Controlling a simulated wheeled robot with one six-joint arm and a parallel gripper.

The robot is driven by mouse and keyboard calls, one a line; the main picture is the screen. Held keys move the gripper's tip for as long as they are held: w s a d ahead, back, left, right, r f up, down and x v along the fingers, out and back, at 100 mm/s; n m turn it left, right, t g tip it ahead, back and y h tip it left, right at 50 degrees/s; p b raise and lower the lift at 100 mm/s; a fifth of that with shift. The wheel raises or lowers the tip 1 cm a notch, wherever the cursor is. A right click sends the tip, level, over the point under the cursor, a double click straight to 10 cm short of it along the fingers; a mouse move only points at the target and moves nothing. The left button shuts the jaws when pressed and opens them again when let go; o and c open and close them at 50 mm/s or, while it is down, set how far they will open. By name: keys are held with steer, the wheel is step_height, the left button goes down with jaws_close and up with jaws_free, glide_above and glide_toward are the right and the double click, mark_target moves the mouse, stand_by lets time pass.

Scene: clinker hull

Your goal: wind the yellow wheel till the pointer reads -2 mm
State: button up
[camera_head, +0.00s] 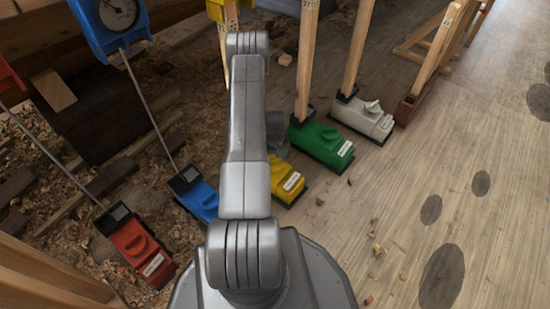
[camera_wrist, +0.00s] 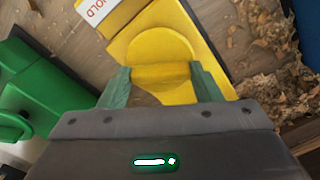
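The yellow wheel (camera_wrist: 160,45) shows in the wrist view as a rounded yellow disc with a flat bar-like edge, on its yellow housing (camera_wrist: 205,28). My gripper (camera_wrist: 160,75) has its two green fingers apart, one on each side of the wheel's near edge. I cannot tell whether the fingers touch it. In the head view the yellow housing (camera_head: 288,181) is partly hidden behind my arm, and so are the wheel and gripper. The yellow unit's pointer and scale cannot be read; only a cut-off yellow part (camera_head: 217,9) shows at the top edge.
A green unit (camera_head: 321,143) stands close on the right of the yellow one, with a white unit (camera_head: 362,119) beyond. A blue unit (camera_head: 197,196) and a red unit (camera_head: 141,250) stand left. A blue dial (camera_head: 117,14) is upper left.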

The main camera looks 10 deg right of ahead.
mark_target(275, 159)
steer(key=c, duration=0.4)
steer(key=shift+o, duration=0.2)
steer(key=shift+f, duration=0.1)
steer(key=shift+b, duration=0.4)
steer(key=shift+n, duration=0.3)
steer(key=o, duration=1)
steer(key=shift+r, duration=0.2)
step_height(275, 159, up, 14)
steer(key=p, duration=0.4)
steer(key=shift+f+p, duration=0.2)
steer(key=shift+p, duration=0.15)
